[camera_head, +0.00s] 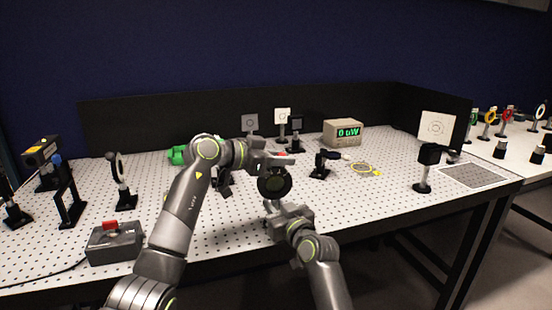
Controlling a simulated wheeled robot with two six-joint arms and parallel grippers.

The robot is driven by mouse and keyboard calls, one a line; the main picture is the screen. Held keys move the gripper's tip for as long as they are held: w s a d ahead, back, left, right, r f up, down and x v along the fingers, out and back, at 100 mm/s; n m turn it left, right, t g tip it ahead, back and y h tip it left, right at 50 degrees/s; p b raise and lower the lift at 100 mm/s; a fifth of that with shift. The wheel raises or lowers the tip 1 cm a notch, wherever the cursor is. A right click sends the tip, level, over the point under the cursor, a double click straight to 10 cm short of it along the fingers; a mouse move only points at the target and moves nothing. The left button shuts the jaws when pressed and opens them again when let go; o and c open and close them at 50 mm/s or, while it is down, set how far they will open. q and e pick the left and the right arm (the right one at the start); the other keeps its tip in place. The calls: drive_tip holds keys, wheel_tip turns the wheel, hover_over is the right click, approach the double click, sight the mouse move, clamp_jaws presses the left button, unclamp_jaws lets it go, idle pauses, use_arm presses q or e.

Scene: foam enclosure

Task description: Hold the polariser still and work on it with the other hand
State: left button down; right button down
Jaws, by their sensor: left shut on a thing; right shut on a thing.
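The polariser (274,184) is a dark round disc in a black ring mount near the middle of the head view. It appears upright, with its face toward me. My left gripper (280,160) comes in from the left and is shut at the top of the polariser. My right gripper (271,207) comes up from below and is shut at the lower part of the polariser. The fingers' exact contact is small and partly hidden by the mount and the gripper bodies.
A grey box with a red switch (115,245) stands at the front left. A meter reading 0 uW (343,133) stands at the back. A black mount (319,164) and a post-mounted black block (427,158) stand to the right. The perforated bench top (365,195) is clear at front right.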

use_arm(q)
drive_tip(key=shift+y, duration=0.3)
drive_tip(key=c, duration=1.3)
unclamp_jaws()
drive_tip(key=v, duration=1.2)
drive_tip(key=shift+f, duration=0.1)
use_arm(e)
drive_tip(key=c, duration=1.3)
unclamp_jaws()
drive_tip(key=shift+o, duration=0.2)
